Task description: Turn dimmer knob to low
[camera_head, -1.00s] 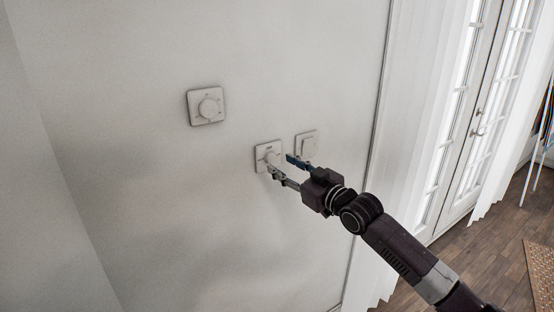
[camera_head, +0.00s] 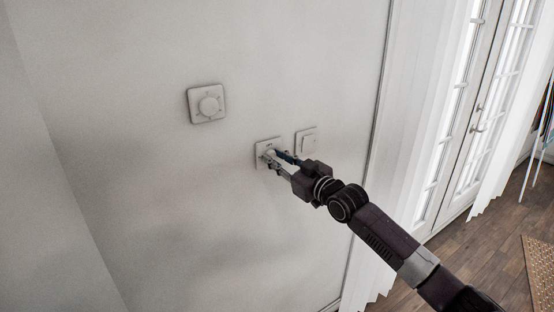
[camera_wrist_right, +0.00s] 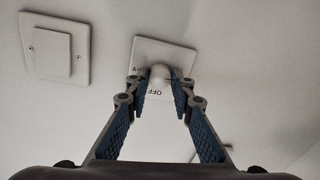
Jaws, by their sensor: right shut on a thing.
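The dimmer knob (camera_wrist_right: 159,73) is a small round white knob on a square white plate (camera_wrist_right: 150,50) on the wall. In the right wrist view the plate bears dark "OFF" lettering. My right gripper (camera_wrist_right: 160,85) has its two blue-padded fingers on either side of the knob and is shut on it. In the head view my right gripper (camera_head: 271,157) reaches the plate (camera_head: 265,146) from the lower right, and its fingers partly hide the knob. My left gripper is not in view.
A larger white dial (camera_head: 209,105) on a square plate is higher on the wall to the left. A rocker switch (camera_head: 307,142) is close on the right of the dimmer plate. White curtains (camera_head: 405,130) and glass doors (camera_head: 468,130) stand further right.

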